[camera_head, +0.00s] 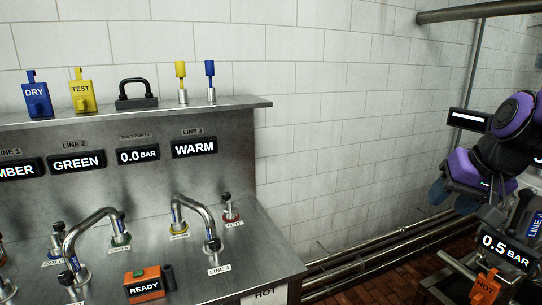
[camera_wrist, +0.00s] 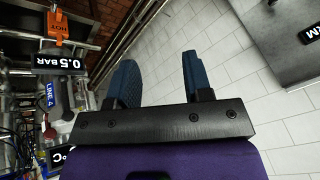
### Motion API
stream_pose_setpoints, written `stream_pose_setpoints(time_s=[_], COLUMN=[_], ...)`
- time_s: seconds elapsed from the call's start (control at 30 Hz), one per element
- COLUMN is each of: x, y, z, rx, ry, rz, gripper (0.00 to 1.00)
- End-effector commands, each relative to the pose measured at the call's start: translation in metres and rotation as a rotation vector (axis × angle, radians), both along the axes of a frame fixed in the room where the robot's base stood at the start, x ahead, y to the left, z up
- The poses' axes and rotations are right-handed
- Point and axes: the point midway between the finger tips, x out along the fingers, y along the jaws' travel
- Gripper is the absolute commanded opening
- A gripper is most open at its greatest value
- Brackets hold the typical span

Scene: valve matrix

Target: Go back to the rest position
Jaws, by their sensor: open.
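My gripper (camera_head: 452,198) hangs at the right of the head view, purple and black with blue fingers. It is in front of the tiled wall, to the right of the steel bench and apart from it. In the wrist view my gripper (camera_wrist: 158,72) shows two blue fingers spread apart. Nothing is between them. Part of my arm runs out of the head view at the right edge.
The steel bench (camera_head: 262,252) carries curved taps, an orange READY box (camera_head: 148,285) and labelled displays. DRY (camera_head: 37,97) and TEST (camera_head: 82,94) tags stand on its shelf. A 0.5 BAR display (camera_head: 507,250) and an orange HOT tag (camera_head: 486,288) are below my gripper. Pipes (camera_head: 375,248) run along the wall.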

Motion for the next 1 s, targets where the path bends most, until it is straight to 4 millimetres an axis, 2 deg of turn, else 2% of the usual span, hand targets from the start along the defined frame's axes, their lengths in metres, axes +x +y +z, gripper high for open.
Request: stream_pose_setpoints(time_s=[0.1,0.3,0.5,0.67,1.0], x=[-0.033,-0.087,-0.122,-0.133,-0.133], y=[0.013,0.024,0.026,0.025,0.025], z=[0.019,0.038,0.046,0.047,0.047], rx=[-0.05,-0.154,-0.239,-0.265,-0.266], ry=[-0.014,-0.022,-0.026,-0.024,-0.024], rz=[0.076,0.171,0.216,0.225,0.226], gripper=[0.46,0.46,0.46,0.46,0.46])
